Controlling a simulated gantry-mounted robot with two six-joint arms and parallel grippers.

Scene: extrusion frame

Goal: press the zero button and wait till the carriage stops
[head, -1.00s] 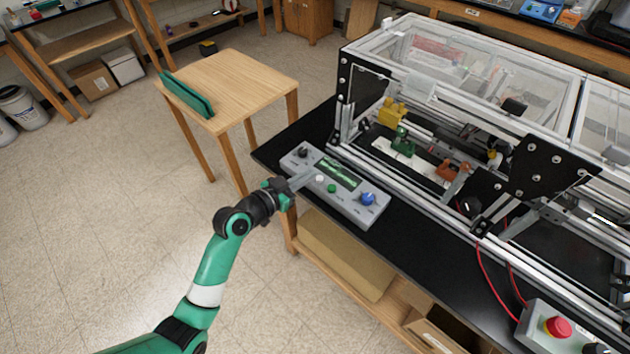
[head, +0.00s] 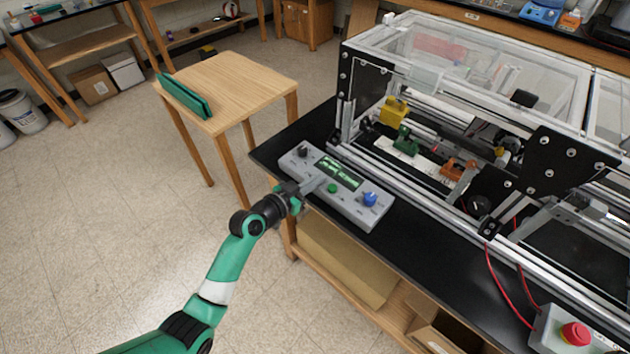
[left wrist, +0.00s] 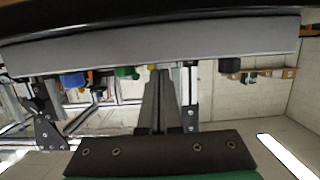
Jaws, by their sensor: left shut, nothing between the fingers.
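A grey control box (head: 350,212) with a lit green display (head: 339,172) lies on the bench's front edge. It has a black knob (head: 303,152), a green button (head: 332,188) and a blue knob (head: 370,199). My left gripper (head: 317,181) is shut and empty, its tips over the front of the box, left of the green button. The tips hide the white button's spot; I cannot tell if they touch it. In the left wrist view the shut fingers (left wrist: 160,78) point at the box (left wrist: 150,42). I cannot tell which part is the carriage. My right gripper is out of view.
Behind the box is an extrusion frame (head: 420,205) with clear covers, rails and a black plate (head: 566,165). Yellow (head: 393,110), green (head: 406,140) and orange (head: 458,169) parts sit inside it. A red stop button (head: 576,333) is at lower right.

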